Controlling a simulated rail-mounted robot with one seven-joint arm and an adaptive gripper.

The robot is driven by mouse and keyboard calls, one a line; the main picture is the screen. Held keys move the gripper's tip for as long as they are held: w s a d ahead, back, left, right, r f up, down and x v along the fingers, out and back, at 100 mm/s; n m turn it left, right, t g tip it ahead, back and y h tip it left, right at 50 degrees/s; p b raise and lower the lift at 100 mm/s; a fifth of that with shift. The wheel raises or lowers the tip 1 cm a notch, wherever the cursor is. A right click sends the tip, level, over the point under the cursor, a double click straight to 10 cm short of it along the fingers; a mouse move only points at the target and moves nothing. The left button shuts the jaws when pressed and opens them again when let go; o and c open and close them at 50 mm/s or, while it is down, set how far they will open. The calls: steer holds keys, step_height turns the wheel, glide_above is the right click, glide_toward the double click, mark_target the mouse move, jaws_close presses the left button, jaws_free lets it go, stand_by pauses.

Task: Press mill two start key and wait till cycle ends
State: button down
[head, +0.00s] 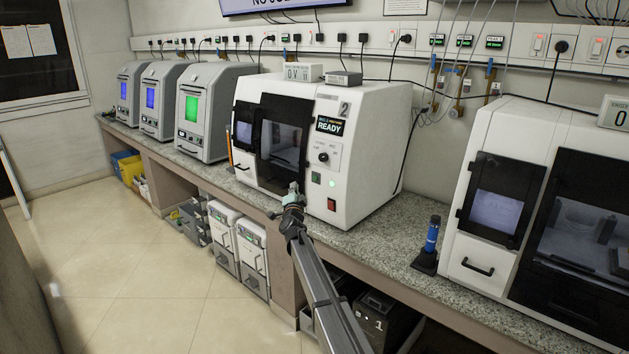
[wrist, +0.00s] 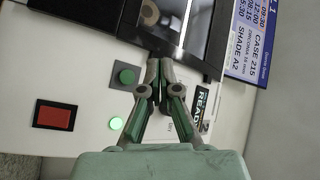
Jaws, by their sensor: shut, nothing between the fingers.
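Mill two (head: 366,150) is the white machine marked 2 on the bench, its dark door (head: 283,135) shut. Its small display (head: 329,125) reads READY. Below are a black knob (head: 323,157), a green key (head: 317,179), a lit green lamp (head: 332,183) and a red switch (head: 332,204). My gripper (head: 293,188) is shut and empty, in front of the mill, left of the green key. In the wrist view the shut fingertips (wrist: 160,65) are beside the green key (wrist: 127,76), with the lit lamp (wrist: 116,123) and red switch (wrist: 53,115) further left. Contact cannot be told.
Another white mill (head: 490,205) stands at right, with a blue-handled tool in a black holder (head: 425,262) before it. Several grey ovens (head: 206,110) line the bench at left. An orange stick (head: 229,150) stands by mill two's left side. The floor (head: 120,260) is clear at left.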

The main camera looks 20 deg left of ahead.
mark_target(315, 178)
steer(key=w+d+b, duration=0.3)
steer(key=w+b, duration=0.1)
steer(key=w, duration=0.4)
steer(key=shift+f+b, duration=0.2)
steer(key=shift+b, duration=0.2)
stand_by(1.1)
steer(key=shift+w+d, duration=0.15)
steer(key=shift+w, duration=0.2)
steer(key=shift+w+d+b, duration=0.1)
steer(key=shift+w+b, duration=0.25)
steer(key=shift+b, duration=0.15)
stand_by(0.5)
steer(key=shift+s, duration=0.15)
steer(key=shift+s+a+p, duration=0.25)
steer(key=shift+s+p, duration=0.3)
steer(key=shift+s, duration=0.05)
stand_by(0.4)
